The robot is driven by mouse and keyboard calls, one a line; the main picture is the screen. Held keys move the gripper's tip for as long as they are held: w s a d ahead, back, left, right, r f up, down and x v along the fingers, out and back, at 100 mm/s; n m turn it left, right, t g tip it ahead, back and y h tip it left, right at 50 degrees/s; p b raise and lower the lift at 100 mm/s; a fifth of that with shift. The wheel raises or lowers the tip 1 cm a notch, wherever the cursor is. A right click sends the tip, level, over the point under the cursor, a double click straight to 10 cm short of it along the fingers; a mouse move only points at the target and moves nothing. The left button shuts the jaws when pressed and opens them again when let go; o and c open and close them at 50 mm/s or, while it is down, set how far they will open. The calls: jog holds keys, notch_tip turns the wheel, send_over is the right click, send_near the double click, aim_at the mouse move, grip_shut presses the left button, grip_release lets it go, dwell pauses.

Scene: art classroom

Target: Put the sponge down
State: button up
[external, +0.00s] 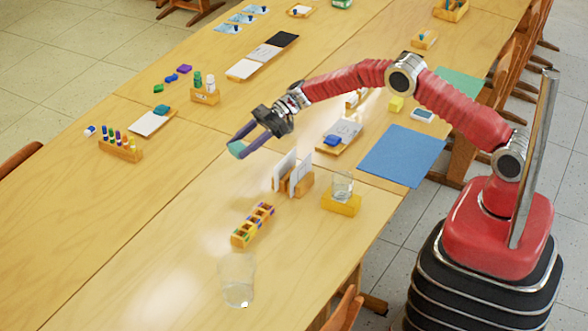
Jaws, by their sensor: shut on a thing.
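My gripper (246,141) reaches over the wooden table from the right and is shut on a teal sponge (236,149). The sponge sits between the fingertips, pointing down and left. It appears to be held above the tabletop, but its exact height cannot be told from this view. Another teal block (162,110) lies on a white pad on a small wooden board to the left.
A wooden card holder (298,185), a glass in a yellow tray (341,203), a small compartment box (241,235) and a clear glass (236,290) stand nearer. A pen rack (121,150) is left. The table between rack and gripper is bare.

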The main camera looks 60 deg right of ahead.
jog(key=shift+f, duration=0.1)
send_over(243, 178)
jog(key=shift+f, duration=3.05)
jog(key=shift+f, duration=1.85)
jog(key=shift+f, duration=0.15)
jog(key=o, duration=1)
